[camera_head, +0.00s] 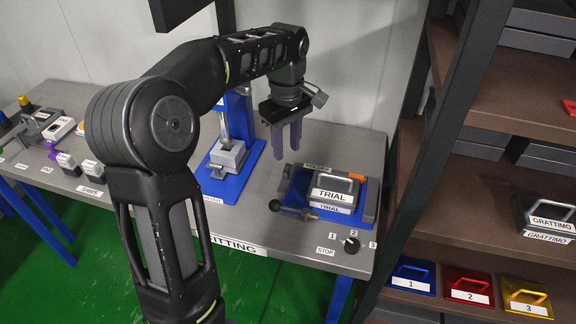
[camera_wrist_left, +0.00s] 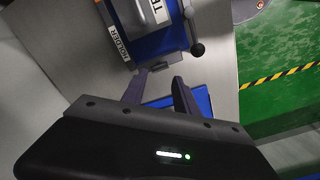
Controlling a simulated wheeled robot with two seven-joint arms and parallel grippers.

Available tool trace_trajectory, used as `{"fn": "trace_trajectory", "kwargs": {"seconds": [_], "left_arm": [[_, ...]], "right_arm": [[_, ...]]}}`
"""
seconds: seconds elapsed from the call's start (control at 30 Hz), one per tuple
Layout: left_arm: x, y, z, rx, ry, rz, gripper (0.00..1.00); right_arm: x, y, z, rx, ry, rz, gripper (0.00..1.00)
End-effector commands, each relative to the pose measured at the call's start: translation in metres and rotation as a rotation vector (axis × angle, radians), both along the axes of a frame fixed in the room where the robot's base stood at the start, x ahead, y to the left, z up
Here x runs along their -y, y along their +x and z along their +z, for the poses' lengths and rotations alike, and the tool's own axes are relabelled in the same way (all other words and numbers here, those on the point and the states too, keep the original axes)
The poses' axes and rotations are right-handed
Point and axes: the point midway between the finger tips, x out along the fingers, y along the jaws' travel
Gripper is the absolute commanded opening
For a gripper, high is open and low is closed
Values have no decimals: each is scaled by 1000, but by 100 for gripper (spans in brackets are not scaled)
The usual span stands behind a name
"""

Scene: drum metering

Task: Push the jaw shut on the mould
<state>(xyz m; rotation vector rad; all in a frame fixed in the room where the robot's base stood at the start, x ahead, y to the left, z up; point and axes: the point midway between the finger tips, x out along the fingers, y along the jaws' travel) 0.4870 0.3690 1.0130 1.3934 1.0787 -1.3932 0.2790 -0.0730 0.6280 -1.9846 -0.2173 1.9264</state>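The mould (camera_head: 332,199), a grey block with a handle and a "TRIAL" label, sits in the blue-based holder (camera_head: 326,223) at the right of the bench. Grey jaw-like side pieces stand left and right of it; I cannot tell how tightly they meet the mould. A lever with a dark ball knob (camera_head: 275,205) sticks out at the holder's front left; the knob also shows in the left wrist view (camera_wrist_left: 197,50). My left gripper (camera_head: 287,156) is above the bench, left of and behind the holder, fingers apart and empty. It also shows in the wrist view (camera_wrist_left: 158,88). My right gripper is out of view.
A blue-based press stand (camera_head: 238,185) is just left of my gripper. A small selector knob (camera_head: 350,245) is at the bench's front edge. A shelf post (camera_head: 440,140) rises at the right, with labelled moulds (camera_head: 548,218) behind it. Bench between stand and holder is narrow.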

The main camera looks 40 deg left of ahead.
Motion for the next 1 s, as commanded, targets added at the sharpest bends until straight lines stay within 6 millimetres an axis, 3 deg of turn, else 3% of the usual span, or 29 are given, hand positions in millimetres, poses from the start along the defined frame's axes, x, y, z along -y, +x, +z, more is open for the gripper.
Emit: {"fn": "trace_trajectory", "kwargs": {"seconds": [0.53,0.9,1.0], "left_arm": [[0,-1,-69,-3,0,1,36],[0,0,-76,0,0,0,36],[0,0,-76,-1,0,0,27]], "right_arm": [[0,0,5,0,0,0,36],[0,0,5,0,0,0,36],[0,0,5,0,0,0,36]]}}
